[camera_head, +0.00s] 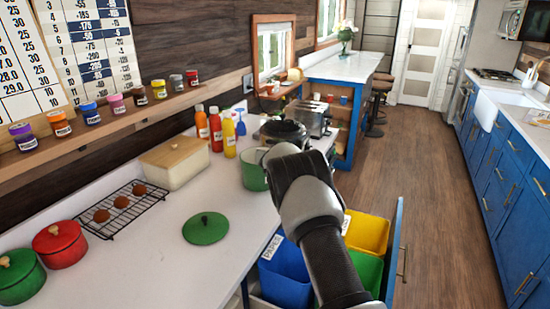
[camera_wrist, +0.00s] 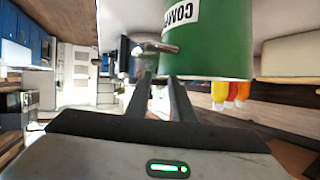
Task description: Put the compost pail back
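The green compost pail (camera_wrist: 210,45) fills the upper right of the wrist view, with a white label partly reading "COM". In the head view the pail (camera_head: 252,170) shows at the counter's right side, partly behind my arm. My gripper (camera_wrist: 160,76) has its two dark fingers at the pail's side, by a metal fitting (camera_wrist: 155,48). A gap shows between the fingers, but I cannot tell whether they hold the fitting. My arm hides the fingertips in the head view. A green lid (camera_head: 205,228) lies on the counter in front of the pail.
An open drawer at the counter's front holds blue (camera_head: 285,275), green (camera_head: 366,272) and yellow (camera_head: 367,232) bins. A bread box (camera_head: 175,165), sauce bottles (camera_head: 215,130), a rack (camera_head: 120,210) and red and green pots (camera_head: 60,245) stand on the counter. The floor to the right is clear.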

